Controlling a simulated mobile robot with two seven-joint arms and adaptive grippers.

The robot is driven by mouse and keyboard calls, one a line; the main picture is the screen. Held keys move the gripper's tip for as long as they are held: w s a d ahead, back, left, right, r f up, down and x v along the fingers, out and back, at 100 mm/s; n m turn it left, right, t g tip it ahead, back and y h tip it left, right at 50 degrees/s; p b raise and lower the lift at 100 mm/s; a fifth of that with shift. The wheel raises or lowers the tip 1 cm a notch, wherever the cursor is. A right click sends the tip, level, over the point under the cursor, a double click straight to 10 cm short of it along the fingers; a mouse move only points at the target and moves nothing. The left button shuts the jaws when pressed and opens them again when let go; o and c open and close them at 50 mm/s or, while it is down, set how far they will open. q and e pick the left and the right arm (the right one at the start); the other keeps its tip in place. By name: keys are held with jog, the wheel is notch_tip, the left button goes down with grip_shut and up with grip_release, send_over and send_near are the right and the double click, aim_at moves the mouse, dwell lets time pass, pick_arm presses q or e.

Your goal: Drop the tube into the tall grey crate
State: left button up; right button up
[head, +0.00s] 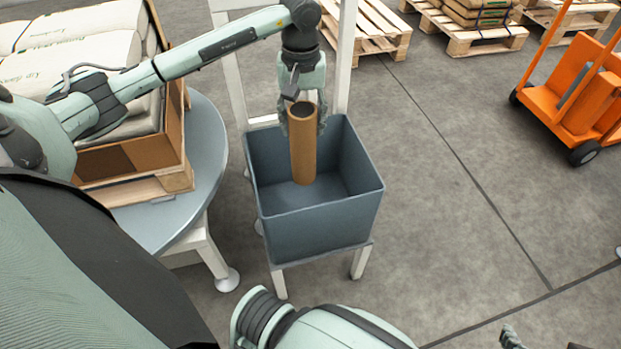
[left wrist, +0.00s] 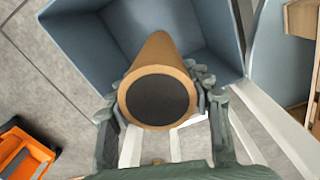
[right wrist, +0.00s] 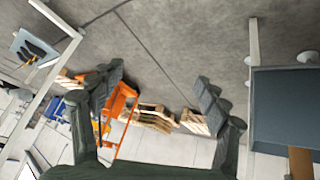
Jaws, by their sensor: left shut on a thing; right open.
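The brown cardboard tube (head: 303,150) stands upright, its lower part inside the tall grey crate (head: 318,235) and its upper end above the rim. My left gripper (head: 303,118) is shut on the tube near its top. In the left wrist view the tube (left wrist: 157,62) points away into the crate (left wrist: 85,45), with my left fingers (left wrist: 160,95) on both sides of it. Whether its lower end touches the crate floor I cannot tell. My right gripper (right wrist: 160,92) is open and empty; in the right wrist view the crate (right wrist: 290,105) is at the right edge.
The crate sits on a white-legged stand (head: 279,284). Left of it is a round grey table (head: 208,150) with a brown box (head: 172,110) of pale sacks. Wooden pallets (head: 372,38) and an orange cart (head: 580,95) stand further back.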

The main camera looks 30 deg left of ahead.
pick_arm(q)
jog(key=shift+f+b, duration=0.3)
jog(key=shift+f, duration=0.35)
pick_arm(e)
jog(key=shift+t+y, duration=0.5)
jog(key=shift+t, duration=0.4)
jog(key=shift+w+a+r, duration=0.5)
jog(key=shift+w+a, duration=0.2)
jog(key=shift+w, duration=0.05)
jog(key=shift+w+a+r, duration=0.45)
jog(key=shift+w+a, duration=0.2)
jog(key=shift+w, duration=0.05)
pick_arm(q)
jog(key=o, duration=1.6)
notch_tip(320, 180, up, 12)
